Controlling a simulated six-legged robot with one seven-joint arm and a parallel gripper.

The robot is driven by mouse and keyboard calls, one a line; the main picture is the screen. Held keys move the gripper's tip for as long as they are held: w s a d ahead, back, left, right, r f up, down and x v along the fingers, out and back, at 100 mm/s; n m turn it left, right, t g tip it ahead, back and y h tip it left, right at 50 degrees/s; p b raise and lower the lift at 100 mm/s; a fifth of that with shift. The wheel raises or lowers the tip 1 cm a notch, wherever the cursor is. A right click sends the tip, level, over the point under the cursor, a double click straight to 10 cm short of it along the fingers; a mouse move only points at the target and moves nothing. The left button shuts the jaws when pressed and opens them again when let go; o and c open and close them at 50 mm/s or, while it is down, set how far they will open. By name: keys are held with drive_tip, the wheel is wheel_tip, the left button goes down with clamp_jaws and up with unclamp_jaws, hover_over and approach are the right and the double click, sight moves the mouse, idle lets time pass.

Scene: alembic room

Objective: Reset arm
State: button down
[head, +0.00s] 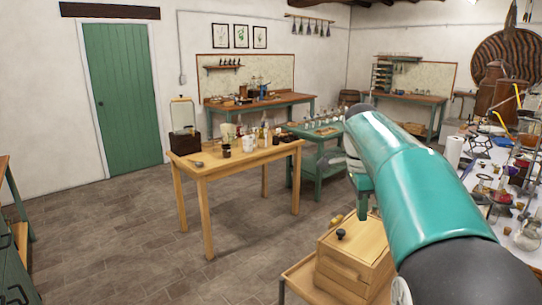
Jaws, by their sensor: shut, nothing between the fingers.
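My own teal arm (400,175) reaches up from the lower right of the head view, with a dark joint near the bottom edge. It is raised over the room, and its far end stands in front of the green table. My gripper cannot be made out; the end of the arm is hidden behind the upper link.
A wooden table (235,158) with bottles and cups stands ahead. A wooden drawer box (350,262) is close by, left of my arm. A cluttered white bench (520,225) lies to the right. The tiled floor (120,235) at left is clear, before a green door (122,95).

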drive_tip(key=s+a+f+n+t+y, duration=0.1)
drive_tip(key=s+a+n+t, duration=0.2)
drive_tip(key=s+n, duration=0.95)
drive_tip(key=s+a+f+n+t, duration=0.2)
drive_tip(key=s+f+n, duration=0.4)
drive_tip(key=s, duration=0.8)
drive_tip(key=shift+s+a+f+t, duration=0.25)
drive_tip(key=shift+s+f+t, duration=0.15)
drive_tip(key=shift+f, duration=1.2)
drive_tip(key=c, duration=2.2)
unclamp_jaws()
